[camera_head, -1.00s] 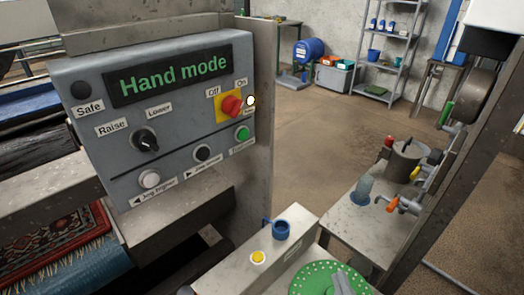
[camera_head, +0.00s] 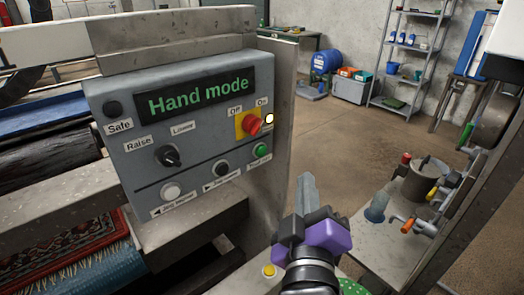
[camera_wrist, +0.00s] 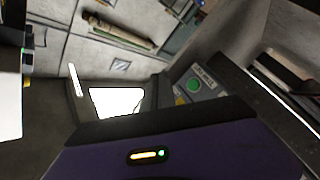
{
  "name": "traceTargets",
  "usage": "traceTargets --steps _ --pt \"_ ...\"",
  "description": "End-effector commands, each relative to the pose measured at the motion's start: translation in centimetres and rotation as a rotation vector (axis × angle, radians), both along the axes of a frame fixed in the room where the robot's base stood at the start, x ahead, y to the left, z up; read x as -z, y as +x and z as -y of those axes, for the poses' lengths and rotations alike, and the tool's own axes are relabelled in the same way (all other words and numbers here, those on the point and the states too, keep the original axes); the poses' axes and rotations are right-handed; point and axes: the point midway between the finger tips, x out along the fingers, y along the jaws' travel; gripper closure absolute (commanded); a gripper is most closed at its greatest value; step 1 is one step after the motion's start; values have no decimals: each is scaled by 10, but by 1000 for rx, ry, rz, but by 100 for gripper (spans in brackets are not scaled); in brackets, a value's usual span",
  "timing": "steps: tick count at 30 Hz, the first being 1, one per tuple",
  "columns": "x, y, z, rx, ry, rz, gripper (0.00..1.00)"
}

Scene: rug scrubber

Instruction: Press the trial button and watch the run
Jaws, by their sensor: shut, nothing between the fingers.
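A grey control panel (camera_head: 205,150) fills the left of the head view. Its display (camera_head: 198,92) reads "Hand mode". It has a red rotary switch on yellow (camera_head: 249,124) between Off and On, a lit lamp (camera_head: 269,119), a black Raise/Lower knob (camera_head: 168,156), a white button (camera_head: 172,191), a black button (camera_head: 221,167) and a green button (camera_head: 261,150). Some labels are too small to read, so I cannot tell which is the trial button. My gripper (camera_head: 308,180) is shut and empty, apart from the panel, below and right of it. The wrist view shows a green button (camera_wrist: 195,84).
A yellow button (camera_head: 269,271) sits on the ledge below, beside my arm. A rug (camera_head: 60,250) lies in the machine at left. A side shelf (camera_head: 375,255) with a metal pot (camera_head: 425,185) and valves stands at right.

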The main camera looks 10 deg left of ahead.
Motion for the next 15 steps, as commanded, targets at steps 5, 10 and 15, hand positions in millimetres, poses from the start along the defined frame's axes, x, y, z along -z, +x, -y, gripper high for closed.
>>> traceTargets --steps 5,10,15 --pt "0 4 -5 -2 2 1 100" --pt "1 14 -19 -2 3 2 100" --pt "1 29 -37 -2 3 2 100"
